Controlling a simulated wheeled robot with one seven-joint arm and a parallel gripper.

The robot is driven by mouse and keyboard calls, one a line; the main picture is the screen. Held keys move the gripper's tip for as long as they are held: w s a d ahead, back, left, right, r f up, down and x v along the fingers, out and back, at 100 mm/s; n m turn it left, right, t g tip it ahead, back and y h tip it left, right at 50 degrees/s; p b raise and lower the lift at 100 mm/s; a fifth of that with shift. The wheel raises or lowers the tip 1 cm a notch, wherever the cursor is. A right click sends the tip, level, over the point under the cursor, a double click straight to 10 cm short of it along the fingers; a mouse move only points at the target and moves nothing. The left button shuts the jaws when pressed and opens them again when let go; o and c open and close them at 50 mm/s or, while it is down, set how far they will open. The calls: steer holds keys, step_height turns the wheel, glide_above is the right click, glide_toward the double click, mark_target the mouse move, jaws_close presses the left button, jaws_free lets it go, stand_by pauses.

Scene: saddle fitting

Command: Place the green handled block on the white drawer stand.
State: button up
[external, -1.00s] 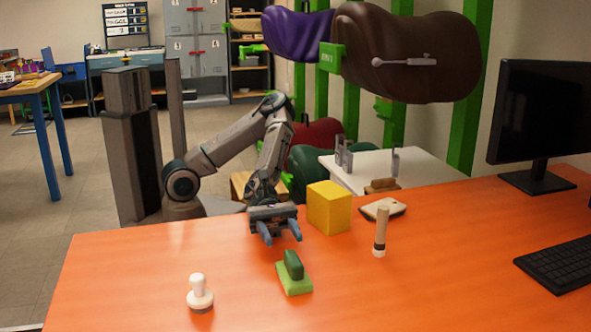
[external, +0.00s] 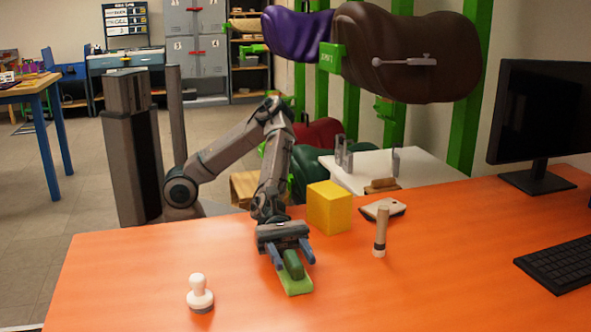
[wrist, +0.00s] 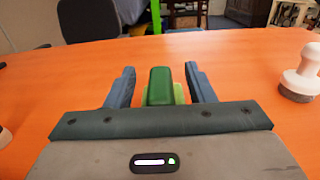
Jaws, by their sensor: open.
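The green handled block (external: 297,285) stands on the orange table, a light green base with a dark green upright handle. My gripper (external: 293,262) is open over it, with one blue finger on each side of the handle. In the wrist view the handle (wrist: 160,85) shows between the two fingers (wrist: 159,72), with a visible gap on both sides. The block rests on the table. A white-topped stand (external: 425,168) with grey brackets stands behind the table on the right; its drawers are not visible.
A yellow cube (external: 329,208) stands right of my gripper. A white stamp-like knob (external: 199,293) is at the front left. A monitor and keyboard (external: 560,262) occupy the right.

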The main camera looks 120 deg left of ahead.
jaws_close()
